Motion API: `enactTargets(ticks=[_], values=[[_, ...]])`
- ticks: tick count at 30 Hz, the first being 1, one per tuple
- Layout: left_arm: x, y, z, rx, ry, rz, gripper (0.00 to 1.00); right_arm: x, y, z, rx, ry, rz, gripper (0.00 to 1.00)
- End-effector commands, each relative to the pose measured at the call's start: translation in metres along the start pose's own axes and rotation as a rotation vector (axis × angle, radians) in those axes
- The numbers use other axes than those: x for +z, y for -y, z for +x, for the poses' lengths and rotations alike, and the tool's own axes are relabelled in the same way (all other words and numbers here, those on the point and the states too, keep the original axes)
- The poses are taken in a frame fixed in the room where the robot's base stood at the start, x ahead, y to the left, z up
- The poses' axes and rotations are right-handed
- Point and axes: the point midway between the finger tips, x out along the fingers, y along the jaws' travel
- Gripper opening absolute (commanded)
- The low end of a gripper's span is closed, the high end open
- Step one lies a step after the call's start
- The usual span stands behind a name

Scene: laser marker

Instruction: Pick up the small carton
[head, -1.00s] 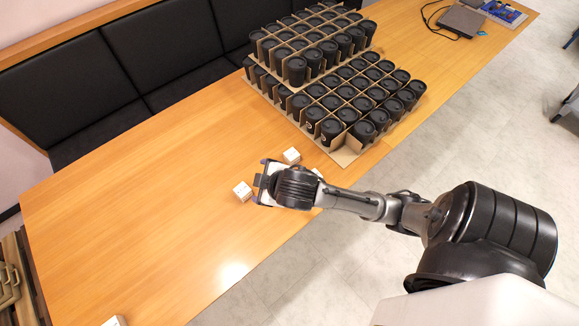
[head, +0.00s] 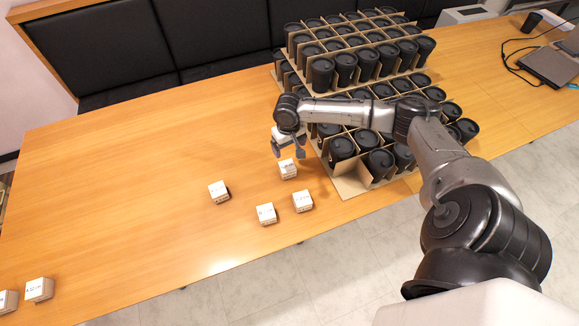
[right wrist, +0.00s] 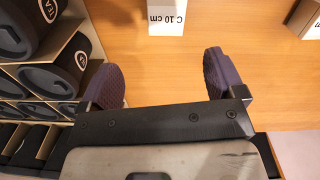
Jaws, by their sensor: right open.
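Several small white cartons stand on the wooden table. One carton (head: 288,169) is right in front of my right gripper (head: 289,151) in the head view. In the right wrist view a white carton (right wrist: 167,18) marked "C 10 cm" lies ahead of the open fingers (right wrist: 166,75), centred between them but apart from them. Other cartons in the head view are a left one (head: 219,191), a right one (head: 302,200) and a front one (head: 266,214). Two more, including this one (head: 39,289), are at the lower left. My left gripper is not in view.
Cardboard-divided trays of black lidded cups (head: 350,185) stand close by on the right of my right gripper. Their cups (right wrist: 70,60) also show at the left in the right wrist view. The table's left half is largely clear. A laptop (head: 548,66) is far right.

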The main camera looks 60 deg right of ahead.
Motion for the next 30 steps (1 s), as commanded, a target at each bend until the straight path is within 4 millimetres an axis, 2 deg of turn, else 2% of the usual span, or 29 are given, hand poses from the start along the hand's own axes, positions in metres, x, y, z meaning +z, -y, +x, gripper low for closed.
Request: enactTargets(ticks=[8,21,30], values=[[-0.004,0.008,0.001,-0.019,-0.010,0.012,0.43,0.000,0.003,0.005,-0.015,-0.003,0.179,0.88],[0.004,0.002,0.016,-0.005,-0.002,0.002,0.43,-0.001,0.004,0.072,-0.014,-0.003,0.192,0.88],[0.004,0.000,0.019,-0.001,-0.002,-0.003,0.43,-0.001,0.004,0.087,-0.014,-0.005,0.190,0.88]])
